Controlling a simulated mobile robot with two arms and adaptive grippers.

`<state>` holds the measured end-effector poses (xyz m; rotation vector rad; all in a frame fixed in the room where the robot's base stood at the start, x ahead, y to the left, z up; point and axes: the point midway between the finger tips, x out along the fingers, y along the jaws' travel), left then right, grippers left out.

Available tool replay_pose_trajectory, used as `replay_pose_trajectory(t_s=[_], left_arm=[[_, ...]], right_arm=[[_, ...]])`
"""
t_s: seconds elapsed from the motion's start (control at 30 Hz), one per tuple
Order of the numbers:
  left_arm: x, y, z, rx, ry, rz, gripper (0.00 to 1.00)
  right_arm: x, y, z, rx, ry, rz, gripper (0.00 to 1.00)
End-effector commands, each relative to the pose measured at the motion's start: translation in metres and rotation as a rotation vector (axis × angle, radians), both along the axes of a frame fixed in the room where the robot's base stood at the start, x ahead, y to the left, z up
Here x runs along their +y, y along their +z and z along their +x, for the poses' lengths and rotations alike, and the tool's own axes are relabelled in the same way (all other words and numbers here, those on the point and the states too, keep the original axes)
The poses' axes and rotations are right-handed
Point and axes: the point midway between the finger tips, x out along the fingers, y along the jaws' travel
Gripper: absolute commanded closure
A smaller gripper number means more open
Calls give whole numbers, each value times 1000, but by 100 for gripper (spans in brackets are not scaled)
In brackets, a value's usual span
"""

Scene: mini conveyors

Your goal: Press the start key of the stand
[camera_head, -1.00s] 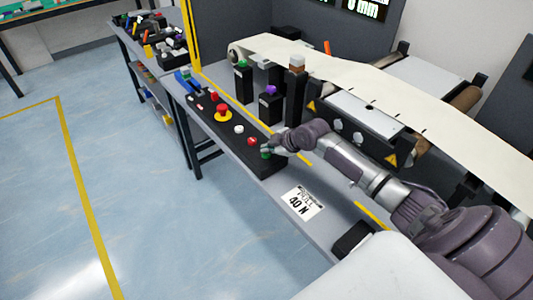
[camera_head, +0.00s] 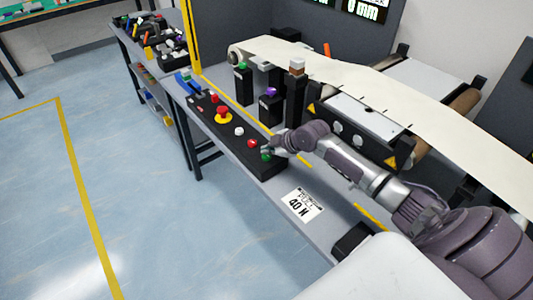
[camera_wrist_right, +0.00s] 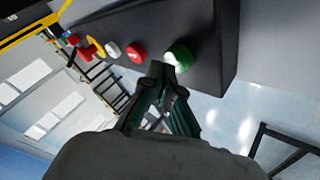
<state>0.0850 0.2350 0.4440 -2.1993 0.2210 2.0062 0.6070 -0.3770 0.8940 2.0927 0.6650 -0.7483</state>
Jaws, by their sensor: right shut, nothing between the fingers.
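The black control box (camera_head: 205,117) lies along the front of the stand with a row of coloured keys. A green key (camera_head: 266,156) sits at its near end and shows in the right wrist view (camera_wrist_right: 180,55). My right gripper (camera_head: 267,149) is shut and empty, its tips right at the green key. In the right wrist view the closed fingertips (camera_wrist_right: 159,69) overlap the key's edge; I cannot tell whether they touch it. My left gripper is not in view.
A red key (camera_head: 252,142), a white key (camera_head: 239,130) and a red mushroom button on yellow (camera_head: 222,112) sit farther along the box. Dark posts (camera_head: 270,105) stand behind it. A pale belt (camera_head: 350,77) runs above. A label (camera_head: 301,204) lies nearer.

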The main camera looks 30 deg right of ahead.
Motion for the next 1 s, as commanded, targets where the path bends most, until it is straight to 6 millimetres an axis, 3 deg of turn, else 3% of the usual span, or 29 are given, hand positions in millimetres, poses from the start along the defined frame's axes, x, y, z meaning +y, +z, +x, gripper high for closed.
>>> replay_pose_trajectory(t_s=[0.47,1.0], left_arm=[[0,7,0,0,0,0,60],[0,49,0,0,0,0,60]], right_arm=[[0,9,1,-3,0,1,100],[0,58,1,-3,0,1,100]])
